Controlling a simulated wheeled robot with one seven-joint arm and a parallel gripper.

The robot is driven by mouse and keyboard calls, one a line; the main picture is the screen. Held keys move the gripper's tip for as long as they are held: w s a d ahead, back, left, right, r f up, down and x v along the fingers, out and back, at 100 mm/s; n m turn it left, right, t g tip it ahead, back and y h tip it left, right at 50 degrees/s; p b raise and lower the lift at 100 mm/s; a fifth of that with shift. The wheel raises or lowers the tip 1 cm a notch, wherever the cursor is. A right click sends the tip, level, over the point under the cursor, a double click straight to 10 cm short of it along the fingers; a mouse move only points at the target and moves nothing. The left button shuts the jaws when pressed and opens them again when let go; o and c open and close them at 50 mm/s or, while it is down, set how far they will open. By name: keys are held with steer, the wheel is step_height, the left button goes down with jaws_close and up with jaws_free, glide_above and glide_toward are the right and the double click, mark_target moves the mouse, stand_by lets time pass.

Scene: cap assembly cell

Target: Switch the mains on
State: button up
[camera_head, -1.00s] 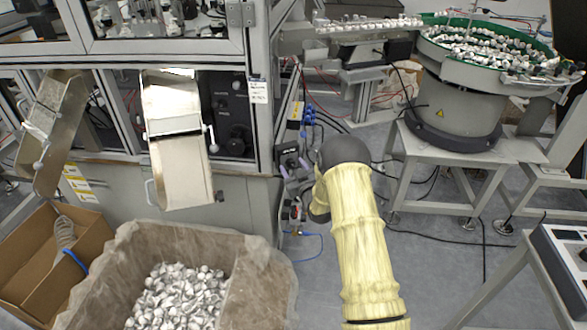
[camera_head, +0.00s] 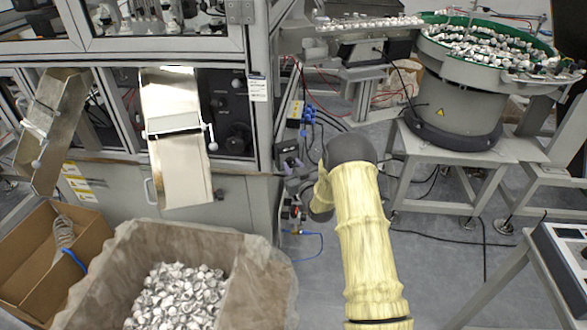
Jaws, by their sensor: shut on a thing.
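The mains switch (camera_head: 287,148) is a small dark unit on the right side of the machine cabinet, just below a blue-and-yellow connector block. My gripper (camera_head: 291,164) is small in view, at the lower front of this unit. Its purplish fingers are close together and shut on the switch's knob. The knob itself is mostly hidden by the fingers, so its turned position cannot be read. My yellow-sleeved arm comes up from the bottom and bends down toward the cabinet side.
The machine cabinet (camera_head: 240,203) stands left of my gripper. Red-and-black fittings (camera_head: 292,210) with a blue hose sit below it. A bin (camera_head: 262,275) of white caps is at lower left. A bowl feeder (camera_head: 455,112) stands at right. Cables lie on the floor.

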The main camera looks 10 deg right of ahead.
steer(key=m+b, duration=0.1)
steer(key=m, duration=0.3)
steer(key=shift+f+b, duration=0.1)
steer(key=shift+b, duration=0.3)
steer(key=m+b, duration=0.1)
steer(key=m, duration=0.3)
steer(key=shift+m, duration=0.4)
steer(key=m+b, duration=0.1)
steer(key=m, duration=0.2)
steer(key=shift+m, duration=0.3)
steer(key=m, duration=0.4)
steer(key=shift+a+b, duration=0.1)
steer(key=shift+b, duration=0.3)
steer(key=o, duration=1)
steer(key=shift+c, duration=0.2)
